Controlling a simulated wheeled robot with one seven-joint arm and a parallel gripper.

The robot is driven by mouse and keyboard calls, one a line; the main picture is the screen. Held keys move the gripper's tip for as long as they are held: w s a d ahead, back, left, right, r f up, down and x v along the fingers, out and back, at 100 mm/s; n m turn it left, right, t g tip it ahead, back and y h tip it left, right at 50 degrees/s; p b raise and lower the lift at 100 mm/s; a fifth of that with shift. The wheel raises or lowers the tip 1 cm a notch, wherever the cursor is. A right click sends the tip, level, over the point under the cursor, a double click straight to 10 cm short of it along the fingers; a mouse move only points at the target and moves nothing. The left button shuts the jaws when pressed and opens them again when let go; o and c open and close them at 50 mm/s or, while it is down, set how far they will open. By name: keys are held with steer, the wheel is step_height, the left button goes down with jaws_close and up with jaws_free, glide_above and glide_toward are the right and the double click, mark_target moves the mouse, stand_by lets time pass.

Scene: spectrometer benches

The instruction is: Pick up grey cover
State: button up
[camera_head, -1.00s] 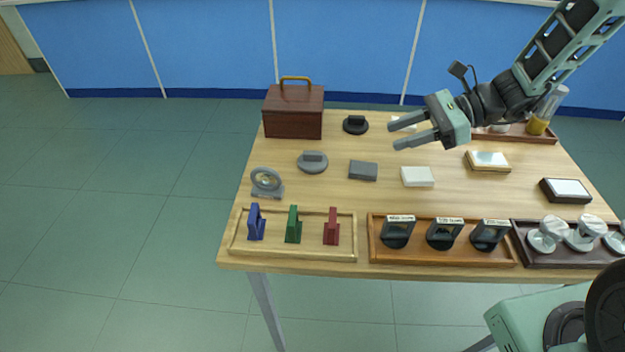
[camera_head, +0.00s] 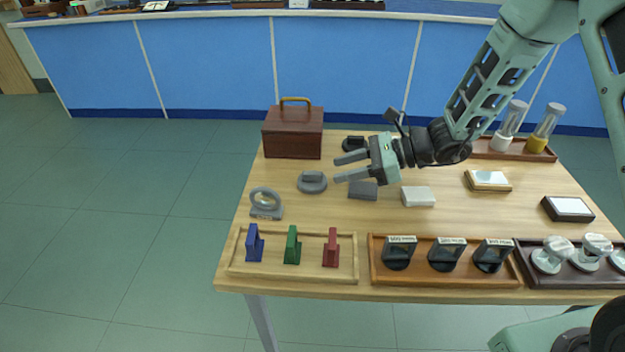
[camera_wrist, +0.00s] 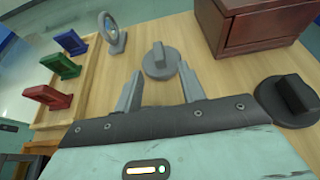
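The grey cover (camera_head: 312,184), a round disc with an upright block handle, sits on the wooden table. It also shows in the wrist view (camera_wrist: 160,61), ahead of my fingertips. My gripper (camera_head: 343,168) is open and empty. In the head view it is above the table, to the right of the cover, with its fingers pointing left toward it. In the wrist view my gripper (camera_wrist: 160,70) has its two fingers spread to either side of the cover's line, apparently short of the handle.
A black round cover (camera_head: 352,144) stands behind my gripper, beside a brown box (camera_head: 293,134). A grey ring stand (camera_head: 266,203) is left of the cover. A dark grey block (camera_head: 362,191) lies near my lower finger.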

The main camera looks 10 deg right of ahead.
mark_target(320, 173)
steer(key=x, duration=0.4)
steer(key=shift+a+r, duration=0.1)
steer(key=shift+a, duration=0.25)
steer(key=shift+c, duration=0.3)
jaws_close()
